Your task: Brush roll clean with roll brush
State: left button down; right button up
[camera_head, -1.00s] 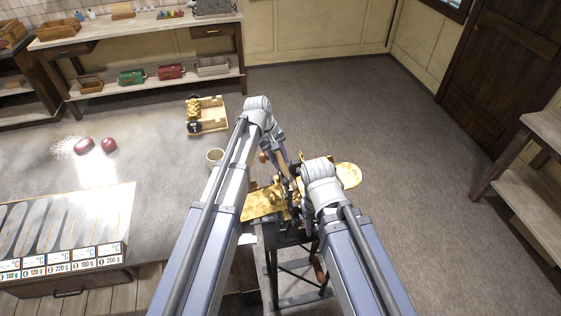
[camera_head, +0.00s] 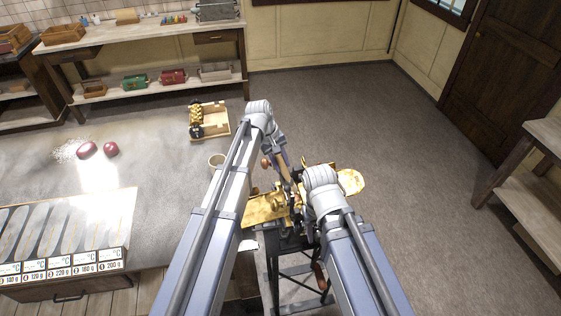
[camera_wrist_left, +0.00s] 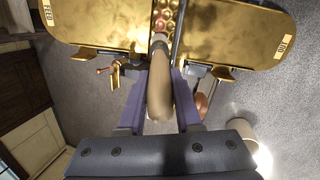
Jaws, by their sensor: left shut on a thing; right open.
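The golden drop roller machine (camera_head: 265,208) stands on a dark metal stand, with a tray on each side. In the left wrist view its trays (camera_wrist_left: 100,22) are marked FEED and OUT, and the bumpy roll (camera_wrist_left: 168,18) between them shows some pinkish residue. My left gripper (camera_wrist_left: 160,108) is shut on the pale handle of the roll brush (camera_wrist_left: 158,85). The brush points at the roll, and its far end is at or close to it; contact is unclear. My right gripper (camera_head: 307,222) is open beside the machine, largely hidden by its own arm.
Dark red candy lumps (camera_head: 87,150) lie farther left. Open floor lies to the right, with a wooden side table (camera_head: 535,195) at the edge.

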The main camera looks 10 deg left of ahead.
pick_arm(q)
jog(key=shift+s+d, duration=0.25)
jog(key=shift+s, duration=0.4)
jog(key=shift+s+d+f, duration=0.1)
jog(key=shift+s+d, duration=0.15)
jog(key=shift+s, duration=0.55)
jog(key=shift+s+d, duration=0.2)
jog(key=shift+s, duration=0.6)
jog(key=shift+s+d, duration=0.3)
jog(key=shift+s, duration=0.4)
jog(key=shift+s+d, duration=0.25)
jog(key=shift+s, duration=0.4)
notch_tip(320, 180, up, 6)
jog(key=p, duration=0.6)
jog(key=shift+a, duration=0.1)
